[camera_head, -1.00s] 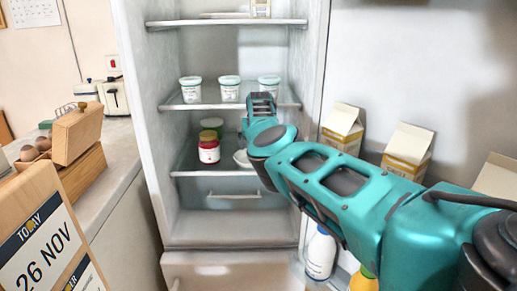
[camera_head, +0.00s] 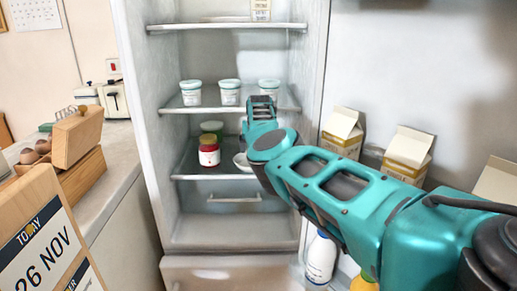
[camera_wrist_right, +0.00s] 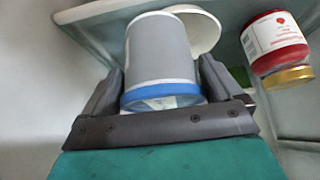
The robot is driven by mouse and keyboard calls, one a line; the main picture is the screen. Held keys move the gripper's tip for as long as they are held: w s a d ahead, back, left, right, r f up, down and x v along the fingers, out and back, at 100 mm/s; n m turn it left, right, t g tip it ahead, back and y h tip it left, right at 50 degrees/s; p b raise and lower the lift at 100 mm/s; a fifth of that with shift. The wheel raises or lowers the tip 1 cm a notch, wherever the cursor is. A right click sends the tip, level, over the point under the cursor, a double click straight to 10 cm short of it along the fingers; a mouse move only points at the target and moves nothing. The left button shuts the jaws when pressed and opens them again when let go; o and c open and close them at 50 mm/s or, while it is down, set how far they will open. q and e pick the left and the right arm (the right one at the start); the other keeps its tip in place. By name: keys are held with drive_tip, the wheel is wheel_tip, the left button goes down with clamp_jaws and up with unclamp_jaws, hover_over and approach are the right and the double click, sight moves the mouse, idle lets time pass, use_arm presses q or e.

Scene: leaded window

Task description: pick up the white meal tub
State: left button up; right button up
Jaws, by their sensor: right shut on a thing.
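My right gripper (camera_wrist_right: 162,100) is shut on a pale tub (camera_wrist_right: 162,50) with a blue rim, its jaws on either side near the rim. In the head view the right gripper (camera_head: 262,104) reaches into the open fridge by the middle shelf. The held tub is not clearly visible there. Three white tubs with teal lids stand on that shelf: left (camera_head: 191,94), middle (camera_head: 229,93) and right (camera_head: 269,88). The right one is partly behind my gripper. I cannot tell whether it is the held one. My left gripper is not in view.
On the lower shelf stand a red jar (camera_head: 209,155), a green-lidded jar (camera_head: 212,127) and a white bowl (camera_head: 242,162). The bowl (camera_wrist_right: 200,32) shows close to the held tub in the wrist view. Cartons (camera_head: 407,153) and a white bottle (camera_head: 320,258) are at the right.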

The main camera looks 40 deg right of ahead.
drive_tip(key=shift+r, duration=0.15)
drive_tip(key=shift+r, duration=0.25)
drive_tip(key=shift+s+a+p, duration=0.65)
drive_tip(key=shift+s+a, duration=0.3)
drive_tip(key=shift+s, duration=0.15)
drive_tip(key=s+a, duration=0.9)
drive_tip(key=s, duration=0.2)
drive_tip(key=shift+s+a+p, duration=0.3)
drive_tip(key=shift+p, duration=0.15)
